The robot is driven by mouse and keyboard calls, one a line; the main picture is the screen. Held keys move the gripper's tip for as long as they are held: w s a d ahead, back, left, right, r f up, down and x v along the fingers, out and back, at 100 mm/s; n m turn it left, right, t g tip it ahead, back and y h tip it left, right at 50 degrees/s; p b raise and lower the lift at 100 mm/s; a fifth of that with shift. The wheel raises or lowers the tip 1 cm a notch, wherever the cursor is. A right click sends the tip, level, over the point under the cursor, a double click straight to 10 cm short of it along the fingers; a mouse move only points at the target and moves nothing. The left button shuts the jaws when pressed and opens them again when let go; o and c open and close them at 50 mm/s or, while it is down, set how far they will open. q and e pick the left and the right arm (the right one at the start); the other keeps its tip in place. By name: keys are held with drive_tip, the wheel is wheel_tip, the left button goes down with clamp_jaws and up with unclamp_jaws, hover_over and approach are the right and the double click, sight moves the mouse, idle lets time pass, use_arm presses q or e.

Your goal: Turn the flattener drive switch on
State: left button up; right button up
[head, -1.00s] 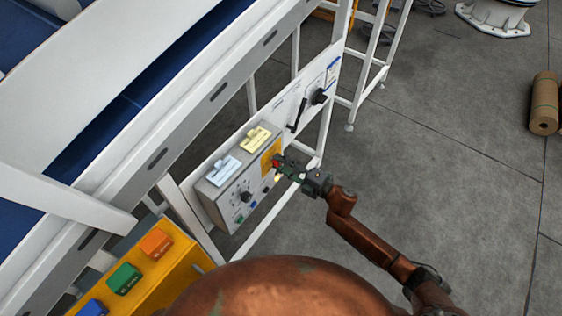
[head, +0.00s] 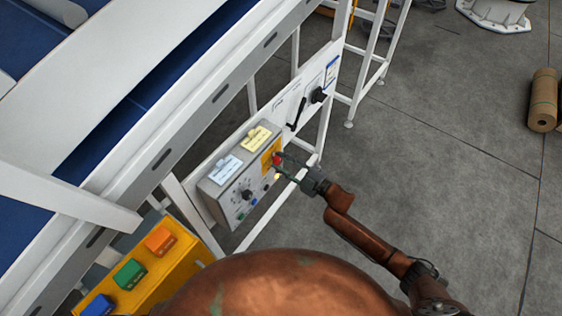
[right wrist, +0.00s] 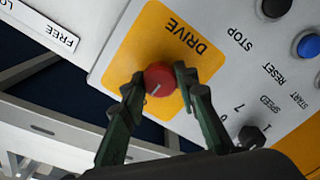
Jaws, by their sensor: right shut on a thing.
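The flattener drive switch is a round red knob with a pale pointer line, on a yellow plate (right wrist: 150,45) marked DRIVE. In the right wrist view the red knob (right wrist: 160,78) sits between the fingertips of my right gripper (right wrist: 158,82). The fingers are shut on it, one on each side. In the head view the red knob (head: 277,159) is small, with my right gripper (head: 280,165) reaching it from the right. The pointer line slants in the wrist view; its setting is hard to tell. My left gripper is not in view.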

idle(0.3)
drive_tip(key=o, duration=1.1)
drive_tip(key=shift+o, duration=0.2)
drive_tip(key=v, duration=1.2)
